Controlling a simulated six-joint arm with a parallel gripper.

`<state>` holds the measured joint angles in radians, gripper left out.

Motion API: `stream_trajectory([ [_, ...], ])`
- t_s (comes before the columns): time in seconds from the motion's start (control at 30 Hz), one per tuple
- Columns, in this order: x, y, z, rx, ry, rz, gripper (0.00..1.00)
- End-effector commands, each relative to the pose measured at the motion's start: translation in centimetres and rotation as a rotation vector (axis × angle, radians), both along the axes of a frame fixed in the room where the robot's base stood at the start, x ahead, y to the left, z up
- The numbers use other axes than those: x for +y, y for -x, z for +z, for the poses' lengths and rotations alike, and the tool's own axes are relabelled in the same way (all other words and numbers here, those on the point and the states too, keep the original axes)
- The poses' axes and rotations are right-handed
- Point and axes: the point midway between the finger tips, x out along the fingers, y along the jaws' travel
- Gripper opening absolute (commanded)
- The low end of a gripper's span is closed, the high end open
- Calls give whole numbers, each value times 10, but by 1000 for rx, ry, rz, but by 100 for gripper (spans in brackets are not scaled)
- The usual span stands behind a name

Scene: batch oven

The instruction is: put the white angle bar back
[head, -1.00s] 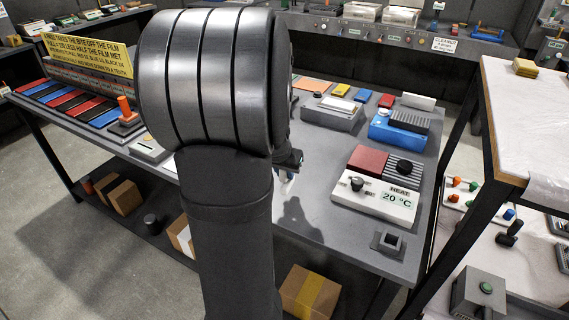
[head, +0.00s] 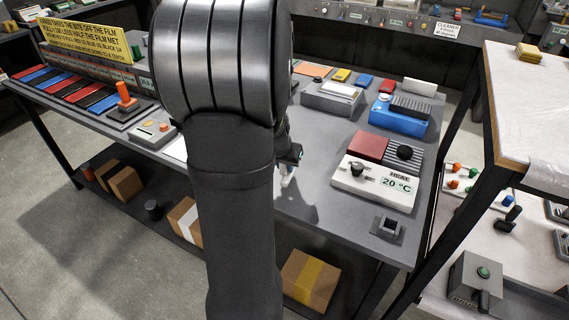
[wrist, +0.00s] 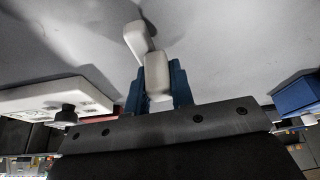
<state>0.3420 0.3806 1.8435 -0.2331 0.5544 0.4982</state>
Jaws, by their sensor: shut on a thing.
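The white angle bar (wrist: 157,72) is between the blue fingers of my gripper (wrist: 158,90) in the wrist view, which are shut on it. One part of the bar lies between the fingers, and another part bends away beyond the tips over the grey surface. In the head view my arm hides most of my gripper (head: 289,165). Only a small pale piece of the bar (head: 286,181) shows below it, over the grey bench (head: 330,222). I cannot tell whether the bar touches the bench.
A white heater unit (head: 375,190) reading 20 °C stands right of my gripper. A small grey block with a square hole (head: 388,228) sits near the bench's front right. A blue box (head: 398,122) and grey box (head: 330,100) stand behind. Bare bench lies between gripper and block.

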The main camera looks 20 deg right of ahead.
Motion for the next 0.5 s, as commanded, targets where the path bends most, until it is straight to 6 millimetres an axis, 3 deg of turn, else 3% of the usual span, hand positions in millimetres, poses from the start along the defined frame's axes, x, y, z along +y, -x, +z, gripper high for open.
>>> stream_trajectory([
  [0.5,0,0,-8,0,0,0,0],
])
